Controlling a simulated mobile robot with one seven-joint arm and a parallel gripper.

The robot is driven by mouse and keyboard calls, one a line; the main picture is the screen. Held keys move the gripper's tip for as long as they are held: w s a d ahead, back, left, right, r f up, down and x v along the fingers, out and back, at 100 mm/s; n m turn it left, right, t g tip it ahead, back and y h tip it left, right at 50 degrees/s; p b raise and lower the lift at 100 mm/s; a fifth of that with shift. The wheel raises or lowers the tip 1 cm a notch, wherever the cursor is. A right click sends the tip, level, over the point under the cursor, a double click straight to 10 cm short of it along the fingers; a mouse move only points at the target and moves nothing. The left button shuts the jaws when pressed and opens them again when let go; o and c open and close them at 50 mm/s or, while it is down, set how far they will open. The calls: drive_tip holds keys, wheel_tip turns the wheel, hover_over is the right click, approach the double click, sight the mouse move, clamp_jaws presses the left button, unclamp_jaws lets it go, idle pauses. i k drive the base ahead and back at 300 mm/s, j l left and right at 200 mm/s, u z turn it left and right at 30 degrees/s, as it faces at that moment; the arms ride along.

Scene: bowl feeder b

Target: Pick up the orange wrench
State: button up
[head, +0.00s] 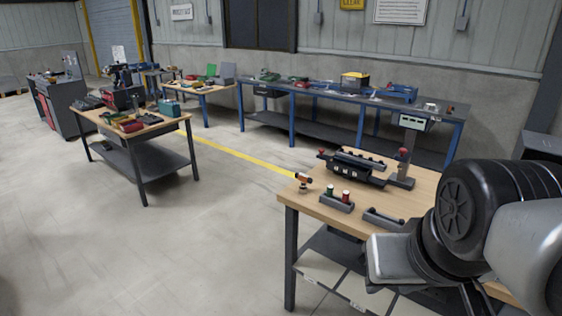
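I cannot pick out an orange wrench for certain. A small orange-and-black thing (303,180) stands near the left edge of the near wooden workbench (312,203); it is too small to tell what it is. My arm fills the right side of the head view and covers the right front part of that bench. I see no gripper fingers, so whether my gripper is open or shut does not show. Anything on the bench behind my arm is hidden.
On the near bench are a dark fixture (352,171), a grey block with red and green caps (337,202), and a post with a red knob (403,168). A second workbench (155,128) stands left. A long blue-framed bench (330,95) lines the wall. The floor between is clear.

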sight(303, 191)
drive_tip(key=u, duration=0.2)
drive_tip(key=z, duration=1.85)
drive_tip(key=u, duration=1.8)
drive_tip(key=i+z, duration=0.1)
drive_tip(key=z, duration=0.25)
drive_tip(key=j+z, duration=0.15)
drive_tip(key=z, duration=0.2)
drive_tip(key=i+j+z, duration=0.15)
drive_tip(key=z, duration=0.2)
drive_tip(key=i+j+z, duration=0.2)
drive_tip(key=j, duration=0.15)
drive_tip(key=j+z, duration=0.2)
drive_tip(key=i+j+z, duration=0.2)
drive_tip(key=j, duration=0.25)
drive_tip(key=j+z, duration=0.2)
drive_tip(key=j, duration=0.9)
